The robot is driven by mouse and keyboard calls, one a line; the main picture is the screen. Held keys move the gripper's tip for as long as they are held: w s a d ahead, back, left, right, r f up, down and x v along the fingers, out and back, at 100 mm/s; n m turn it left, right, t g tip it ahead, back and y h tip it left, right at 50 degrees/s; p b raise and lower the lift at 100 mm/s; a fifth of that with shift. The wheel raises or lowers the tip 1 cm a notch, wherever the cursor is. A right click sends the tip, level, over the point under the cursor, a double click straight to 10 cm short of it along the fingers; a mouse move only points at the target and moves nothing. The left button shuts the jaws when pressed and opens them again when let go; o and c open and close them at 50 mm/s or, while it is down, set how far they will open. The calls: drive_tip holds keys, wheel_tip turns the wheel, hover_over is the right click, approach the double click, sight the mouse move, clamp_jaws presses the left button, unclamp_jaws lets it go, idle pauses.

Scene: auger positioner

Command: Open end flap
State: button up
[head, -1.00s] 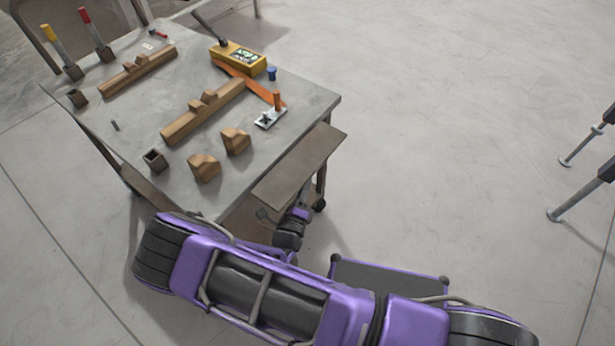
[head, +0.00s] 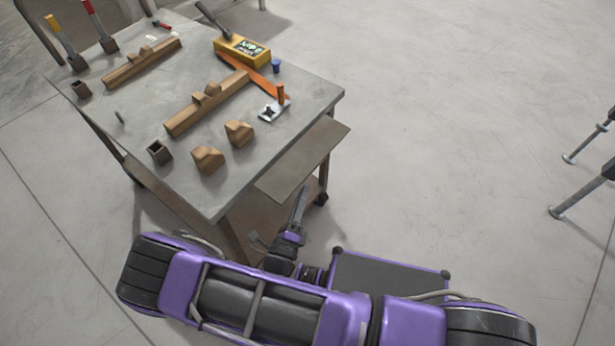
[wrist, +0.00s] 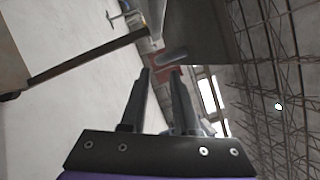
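The end flap (head: 302,160) is a flat grey-brown plate along the right end of the grey work table (head: 215,195). It extends outward and looks slightly lower than the tabletop. My gripper (head: 303,190) is just below the flap's near outer corner, fingers pointing up; I cannot tell whether it touches. In the wrist view the two dark fingers (wrist: 161,71) stand apart with nothing clearly held between them. A grey panel at the top of the wrist view (wrist: 205,30) may be the flap's underside.
The tabletop holds wooden supports (head: 207,103), wooden blocks (head: 207,159), a yellow box (head: 243,50), an orange strip (head: 255,78) and a small metal bracket (head: 270,112). A lower shelf and table legs are near my gripper. Floor to the right is clear up to metal stand legs (head: 585,198).

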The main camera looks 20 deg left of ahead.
drive_tip(key=s+f, duration=0.1)
drive_tip(key=s, duration=0.8)
drive_tip(key=shift+s+a+f, duration=0.2)
drive_tip(key=shift+s+f, duration=0.1)
